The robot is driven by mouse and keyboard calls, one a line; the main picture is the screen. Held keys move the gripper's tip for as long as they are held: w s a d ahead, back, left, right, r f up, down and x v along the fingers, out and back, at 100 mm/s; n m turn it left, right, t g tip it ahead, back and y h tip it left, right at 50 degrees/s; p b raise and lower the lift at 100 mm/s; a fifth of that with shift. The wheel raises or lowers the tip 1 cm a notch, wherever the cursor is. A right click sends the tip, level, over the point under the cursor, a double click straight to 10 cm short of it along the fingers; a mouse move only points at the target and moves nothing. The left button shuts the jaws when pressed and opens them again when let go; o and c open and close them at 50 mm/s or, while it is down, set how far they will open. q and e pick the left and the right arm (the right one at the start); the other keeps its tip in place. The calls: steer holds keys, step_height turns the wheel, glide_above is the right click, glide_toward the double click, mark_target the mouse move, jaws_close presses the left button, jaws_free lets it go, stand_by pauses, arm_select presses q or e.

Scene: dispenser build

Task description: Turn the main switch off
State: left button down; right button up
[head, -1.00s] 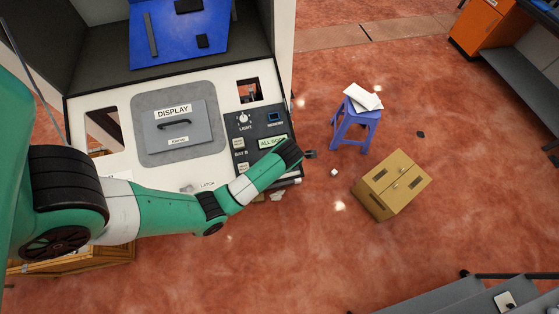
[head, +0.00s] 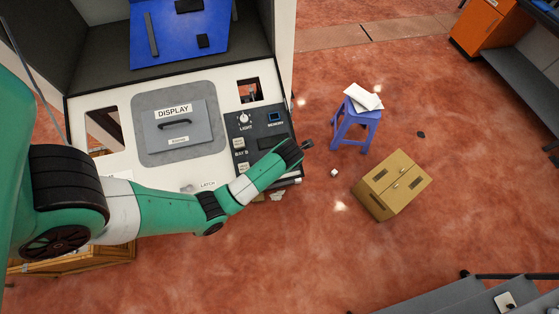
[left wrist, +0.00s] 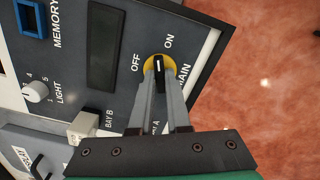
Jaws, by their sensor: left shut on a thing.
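The main switch (left wrist: 159,66) shows in the left wrist view as a black knob with a white line on a yellow ring, between the OFF and ON labels. The MAIN label is partly hidden by a finger. My left gripper (left wrist: 160,74) is shut on the knob, one finger on each side. The knob's white line runs nearly upright in the picture; I cannot tell which label it points to. In the head view my left wrist hides the switch. The panel's screen (left wrist: 103,47) is dark. My right gripper is not in view.
The control panel (head: 240,123) carries a LIGHT dial (left wrist: 36,92), a MEMORY slot (left wrist: 29,18) and a BAY B button (left wrist: 84,128). A drawer front marked DISPLAY (head: 185,128) lies left of it. A blue stool (head: 356,129) and a cardboard box (head: 393,184) stand on the floor to the right.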

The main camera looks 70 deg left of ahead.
arm_select(q)
steer(key=n, duration=1.3)
steer(key=shift+r+n, duration=0.1)
steer(key=shift+n, duration=0.3)
stand_by(0.3)
steer(key=c, duration=0.9)
jaws_free()
